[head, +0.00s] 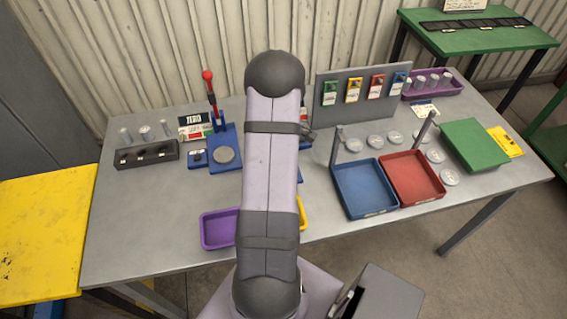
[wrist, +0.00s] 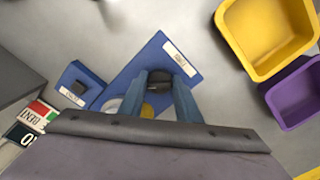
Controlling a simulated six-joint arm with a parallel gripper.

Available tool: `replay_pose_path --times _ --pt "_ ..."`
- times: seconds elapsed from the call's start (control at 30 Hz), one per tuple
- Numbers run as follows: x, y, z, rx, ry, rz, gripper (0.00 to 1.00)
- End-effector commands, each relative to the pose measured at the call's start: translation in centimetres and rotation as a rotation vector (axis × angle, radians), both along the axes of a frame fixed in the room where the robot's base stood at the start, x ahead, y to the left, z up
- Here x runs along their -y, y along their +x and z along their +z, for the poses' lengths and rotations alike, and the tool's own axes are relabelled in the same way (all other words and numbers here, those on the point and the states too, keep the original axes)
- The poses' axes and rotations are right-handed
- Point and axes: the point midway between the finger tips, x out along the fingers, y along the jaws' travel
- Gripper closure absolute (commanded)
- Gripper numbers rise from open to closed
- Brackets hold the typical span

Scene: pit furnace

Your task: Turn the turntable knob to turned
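In the wrist view a blue base plate (wrist: 192,61) with a white label lies on the bench under my gripper (wrist: 160,85). A dark knob (wrist: 158,78) shows on it, between my two blue-grey fingers. The fingers stand on either side of the knob; whether they touch it I cannot tell. Part of a yellow disc (wrist: 147,110) and a pale round piece (wrist: 112,104) show beside and between the fingers.
A yellow tray (wrist: 262,72) and a purple tray (wrist: 296,98) lie to the right. The head view shows a red-balled lever (head: 208,78), a hook panel (head: 343,90), and blue (head: 377,213) and red (head: 437,199) trays.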

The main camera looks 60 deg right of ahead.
Motion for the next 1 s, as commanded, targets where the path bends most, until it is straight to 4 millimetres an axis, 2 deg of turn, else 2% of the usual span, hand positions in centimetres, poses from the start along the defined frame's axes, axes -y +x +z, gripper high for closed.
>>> replay_pose_path --times 0.47,1.0 --pt "-0.03 0.01 0.01 0.0 0.0 -0.093 0.92" --pt "-0.15 0.11 0.05 0.0 0.0 -0.549 0.92"
